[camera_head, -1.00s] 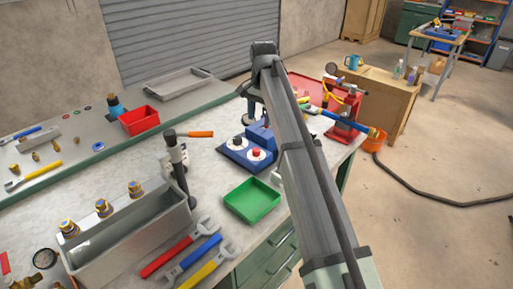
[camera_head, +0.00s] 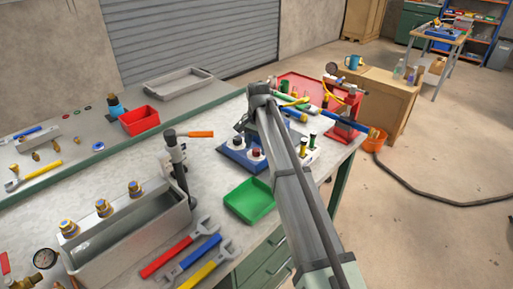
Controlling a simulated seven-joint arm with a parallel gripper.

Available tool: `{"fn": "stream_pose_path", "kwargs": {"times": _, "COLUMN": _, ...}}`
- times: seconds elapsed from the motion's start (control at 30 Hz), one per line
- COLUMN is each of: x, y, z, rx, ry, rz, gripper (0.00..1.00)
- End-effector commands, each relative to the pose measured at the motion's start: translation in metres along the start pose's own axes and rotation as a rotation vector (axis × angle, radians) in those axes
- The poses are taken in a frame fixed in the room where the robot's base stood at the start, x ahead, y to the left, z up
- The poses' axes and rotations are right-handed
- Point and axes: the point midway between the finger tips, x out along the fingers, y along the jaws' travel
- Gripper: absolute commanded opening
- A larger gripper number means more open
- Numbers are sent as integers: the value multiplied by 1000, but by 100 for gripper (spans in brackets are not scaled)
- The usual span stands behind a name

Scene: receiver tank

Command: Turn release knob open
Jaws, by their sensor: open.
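A blue control box (camera_head: 232,158) sits on the workbench, left of my arm. It carries two round white dials, one with a black knob (camera_head: 238,142) and one with a red knob (camera_head: 256,153). I cannot tell from the picture which knob is the release knob. My gripper (camera_head: 243,124) is open and points down just above and behind the box, close to the black knob. My own arm partly covers it, so its fingertips are hard to make out. I see no contact with a knob. The right part of the box is hidden behind my arm.
A green tray (camera_head: 249,201) lies in front of the box. Wrenches lie in front. A red stand (camera_head: 345,112) and tools are at right.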

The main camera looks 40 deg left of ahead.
Motion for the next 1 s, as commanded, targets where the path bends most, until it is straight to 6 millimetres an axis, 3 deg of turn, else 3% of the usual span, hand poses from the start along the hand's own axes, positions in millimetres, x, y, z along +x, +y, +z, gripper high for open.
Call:
{"fn": "stream_pose_path", "kwargs": {"times": 0.2, "x": 11, "y": 0, "z": 0, "rx": 0, "ry": 0, "rz": 0, "gripper": 58}}
{"fn": "stream_pose_path", "kwargs": {"times": 0.5, "x": 12, "y": 0, "z": 0, "rx": 0, "ry": 0, "rz": 0, "gripper": 57}}
{"fn": "stream_pose_path", "kwargs": {"times": 1.0, "x": 12, "y": 0, "z": 0, "rx": 0, "ry": 0, "rz": 0, "gripper": 10}}
